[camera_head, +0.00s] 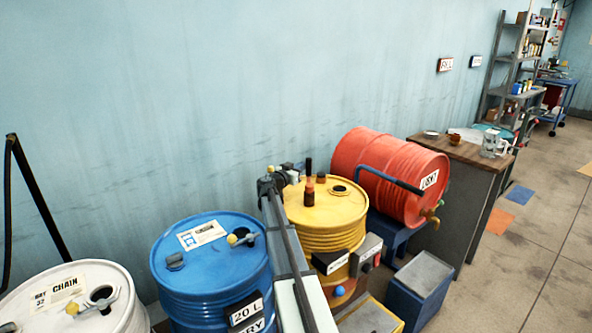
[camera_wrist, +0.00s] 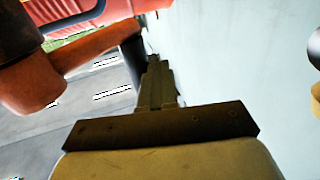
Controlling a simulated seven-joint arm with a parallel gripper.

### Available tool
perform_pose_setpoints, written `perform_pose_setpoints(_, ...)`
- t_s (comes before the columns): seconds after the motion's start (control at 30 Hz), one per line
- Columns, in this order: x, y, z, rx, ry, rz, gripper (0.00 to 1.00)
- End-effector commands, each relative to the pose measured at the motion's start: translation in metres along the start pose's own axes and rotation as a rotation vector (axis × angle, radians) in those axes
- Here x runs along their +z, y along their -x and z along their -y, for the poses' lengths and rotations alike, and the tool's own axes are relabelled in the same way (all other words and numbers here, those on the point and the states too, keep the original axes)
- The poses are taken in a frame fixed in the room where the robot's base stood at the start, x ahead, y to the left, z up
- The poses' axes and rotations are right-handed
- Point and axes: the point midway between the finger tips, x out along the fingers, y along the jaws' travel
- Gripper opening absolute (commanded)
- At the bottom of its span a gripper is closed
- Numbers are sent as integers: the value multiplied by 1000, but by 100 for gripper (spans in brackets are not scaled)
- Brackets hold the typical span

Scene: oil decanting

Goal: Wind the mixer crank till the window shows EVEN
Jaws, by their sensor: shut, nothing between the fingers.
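The yellow mixer drum (camera_head: 334,236) stands in the middle of the camera_head view. On its lid is the crank (camera_head: 309,192), with a dark upright grip and a reddish-brown base. My gripper (camera_head: 293,173) is at the lid's far left edge, beside the crank. In the wrist view my gripper (camera_wrist: 155,70) is shut and empty. The orange-red crank arm (camera_wrist: 70,55) shows to its left; I cannot tell whether they touch.
A blue drum (camera_head: 212,270) and a white drum (camera_head: 72,300) stand at left. A red drum (camera_head: 395,170) lies on a blue stand at right, with a tap. Open floor lies at right.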

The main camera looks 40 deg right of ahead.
Motion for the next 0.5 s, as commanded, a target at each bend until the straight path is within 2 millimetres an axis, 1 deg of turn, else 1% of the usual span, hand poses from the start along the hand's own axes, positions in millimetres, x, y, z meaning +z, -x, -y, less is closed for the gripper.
perform_pose_setpoints(0.2,0,-8,-5,0,0,0,0)
perform_pose_setpoints(0.5,0,-12,-8,0,0,0,0)
